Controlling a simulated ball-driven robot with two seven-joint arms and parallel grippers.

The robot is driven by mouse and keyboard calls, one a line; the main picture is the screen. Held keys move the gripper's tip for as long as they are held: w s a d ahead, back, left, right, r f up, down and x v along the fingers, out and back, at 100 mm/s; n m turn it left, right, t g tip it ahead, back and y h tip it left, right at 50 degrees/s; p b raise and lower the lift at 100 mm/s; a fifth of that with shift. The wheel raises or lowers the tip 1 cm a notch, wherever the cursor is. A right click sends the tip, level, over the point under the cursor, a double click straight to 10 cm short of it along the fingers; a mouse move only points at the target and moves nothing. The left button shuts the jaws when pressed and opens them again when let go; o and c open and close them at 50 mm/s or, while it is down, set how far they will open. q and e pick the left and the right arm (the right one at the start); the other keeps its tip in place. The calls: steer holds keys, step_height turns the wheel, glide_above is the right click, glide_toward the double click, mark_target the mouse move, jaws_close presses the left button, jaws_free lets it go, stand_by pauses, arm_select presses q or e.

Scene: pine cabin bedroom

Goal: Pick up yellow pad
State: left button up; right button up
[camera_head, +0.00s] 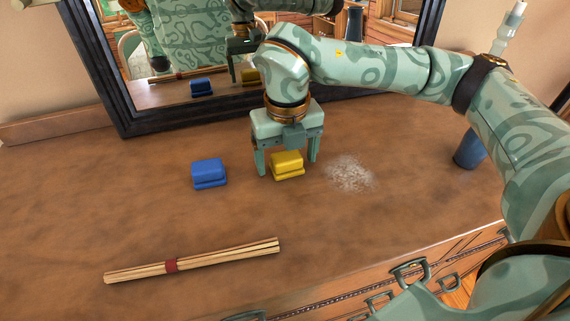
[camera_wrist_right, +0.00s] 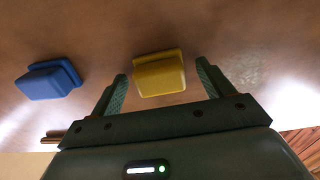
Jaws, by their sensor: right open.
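The yellow pad (camera_head: 287,165) is a small stepped block lying on the brown wooden dresser top. My right gripper (camera_head: 287,170) reaches down over it, with its open fingers on either side of the pad. In the right wrist view the yellow pad (camera_wrist_right: 159,74) lies between and a little beyond the fingertips of the right gripper (camera_wrist_right: 163,72), with a gap to each finger. I cannot tell exactly how low the fingers are beside it. My left gripper is not in view.
A blue pad (camera_head: 208,173) lies left of the yellow one. A bundle of sticks (camera_head: 190,262) with a red band lies near the front. White powder (camera_head: 350,173) is spread to the right. A framed mirror (camera_head: 140,118) stands behind; a blue cup (camera_head: 468,152) stands right.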

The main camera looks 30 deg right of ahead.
mark_target(284, 156)
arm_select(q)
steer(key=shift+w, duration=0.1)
arm_select(e)
steer(key=c, duration=1.1)
